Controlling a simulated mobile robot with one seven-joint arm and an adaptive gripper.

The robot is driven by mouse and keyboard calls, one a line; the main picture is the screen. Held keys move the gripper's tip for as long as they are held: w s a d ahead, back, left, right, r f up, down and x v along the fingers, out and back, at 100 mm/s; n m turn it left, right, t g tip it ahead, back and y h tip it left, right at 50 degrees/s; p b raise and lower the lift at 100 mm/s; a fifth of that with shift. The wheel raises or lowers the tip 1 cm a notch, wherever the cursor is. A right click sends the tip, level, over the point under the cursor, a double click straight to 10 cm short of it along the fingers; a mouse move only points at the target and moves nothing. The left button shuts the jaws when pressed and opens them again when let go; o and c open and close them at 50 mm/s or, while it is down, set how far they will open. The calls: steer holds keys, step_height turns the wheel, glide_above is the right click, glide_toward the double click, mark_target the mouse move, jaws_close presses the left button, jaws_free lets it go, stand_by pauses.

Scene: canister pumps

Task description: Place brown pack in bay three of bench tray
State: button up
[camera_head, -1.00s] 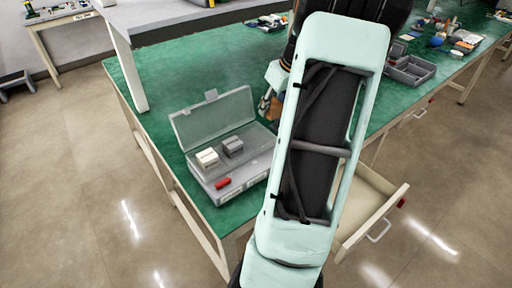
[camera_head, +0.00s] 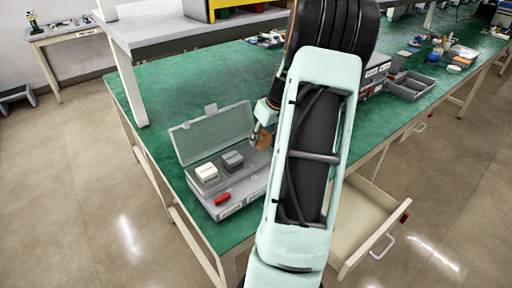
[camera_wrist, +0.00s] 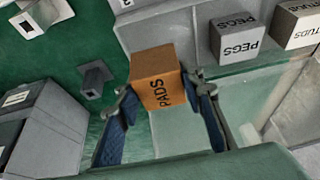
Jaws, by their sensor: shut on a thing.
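The brown pack (camera_wrist: 156,80), a small box lettered PADS, is between the two fingers of my gripper (camera_wrist: 161,92), which is shut on it. In the head view the pack (camera_head: 261,139) is partly hidden by my gripper (camera_head: 258,130), beside the right end of the raised lid. The bench tray (camera_head: 236,206) is a grey case with its clear lid (camera_head: 216,132) up. It holds a white box (camera_head: 206,173), a dark grey box (camera_head: 232,160) and a red piece (camera_head: 222,199). My arm hides its right part. The wrist view shows the tray wall (camera_wrist: 160,24) just beyond the pack.
In the wrist view a grey box lettered PEGS (camera_wrist: 234,38) and a pale box lettered STUDS (camera_wrist: 296,25) stand in the tray. A grey bin (camera_head: 410,86) stands on the green bench (camera_head: 165,85). An open drawer (camera_head: 372,220) juts out at right.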

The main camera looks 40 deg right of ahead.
mark_target(256, 155)
steer(key=shift+w+a+f, duration=0.45)
steer(key=shift+w+f, duration=0.1)
steer(key=shift+f, duration=0.2)
steer(key=shift+w+a+f, duration=0.1)
steer(key=shift+w+f, duration=0.1)
steer(key=shift+f, duration=1.6)
steer(key=shift+f, duration=0.1)
steer(key=o, duration=0.8)
steer(key=shift+c, duration=0.2)
steer(key=shift+o, duration=0.7)
steer(key=shift+r, duration=0.2)
steer(key=v, duration=1.2)
steer(key=shift+a, duration=0.1)
